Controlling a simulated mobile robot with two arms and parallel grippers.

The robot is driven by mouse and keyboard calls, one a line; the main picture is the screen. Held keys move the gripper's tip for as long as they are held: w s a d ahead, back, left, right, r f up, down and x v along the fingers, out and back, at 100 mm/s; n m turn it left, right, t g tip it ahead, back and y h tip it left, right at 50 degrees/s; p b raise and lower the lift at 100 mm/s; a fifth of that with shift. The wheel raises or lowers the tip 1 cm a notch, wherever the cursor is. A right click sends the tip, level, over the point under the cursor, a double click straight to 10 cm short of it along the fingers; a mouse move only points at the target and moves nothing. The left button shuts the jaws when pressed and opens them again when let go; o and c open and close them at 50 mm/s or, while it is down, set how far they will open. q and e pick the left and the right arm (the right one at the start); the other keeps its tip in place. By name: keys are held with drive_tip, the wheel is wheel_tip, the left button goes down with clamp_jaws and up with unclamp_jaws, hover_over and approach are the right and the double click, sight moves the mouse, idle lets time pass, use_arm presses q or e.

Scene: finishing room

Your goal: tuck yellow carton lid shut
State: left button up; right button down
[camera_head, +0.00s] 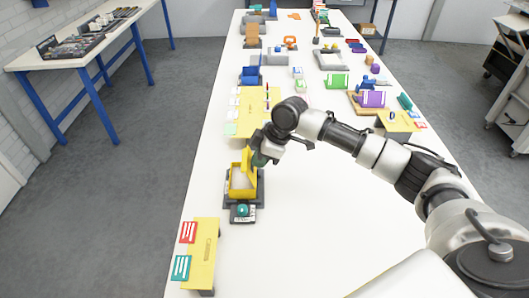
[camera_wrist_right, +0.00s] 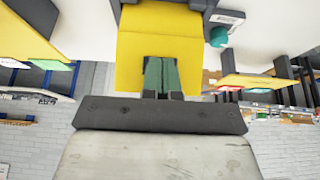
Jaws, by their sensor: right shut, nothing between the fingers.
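A yellow carton (camera_head: 243,193) stands on a dark base on the long white table, left of my right arm. Its pale inside shows from above. Its yellow lid (camera_head: 249,159) stands raised at the far side, so the carton is open. My right gripper (camera_head: 259,160) is at the right and far side of the lid, close to it. In the right wrist view its green fingers (camera_wrist_right: 163,76) are together and empty, in front of a yellow panel (camera_wrist_right: 160,28). I cannot tell whether they touch it. My left gripper is not in view.
A dark holder with a teal knob (camera_head: 242,210) sits just in front of the carton. A yellow board (camera_head: 205,250) with red and teal cards is at the near left edge. Another yellow board (camera_head: 250,108) lies beyond. The table right of the carton is clear.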

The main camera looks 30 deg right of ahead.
sight(249, 164)
drive_tip(key=shift+a, duration=0.1)
idle(0.5)
drive_tip(key=shift+w+a+f, duration=0.2)
drive_tip(key=shift+a, duration=0.15)
drive_tip(key=shift+w+a+f, duration=0.15)
drive_tip(key=shift+a, duration=0.2)
drive_tip(key=shift+a+f, duration=0.1)
drive_tip(key=shift+w+a+f, duration=0.25)
drive_tip(key=shift+a+f, duration=0.2)
drive_tip(key=shift+f, duration=0.05)
idle(0.5)
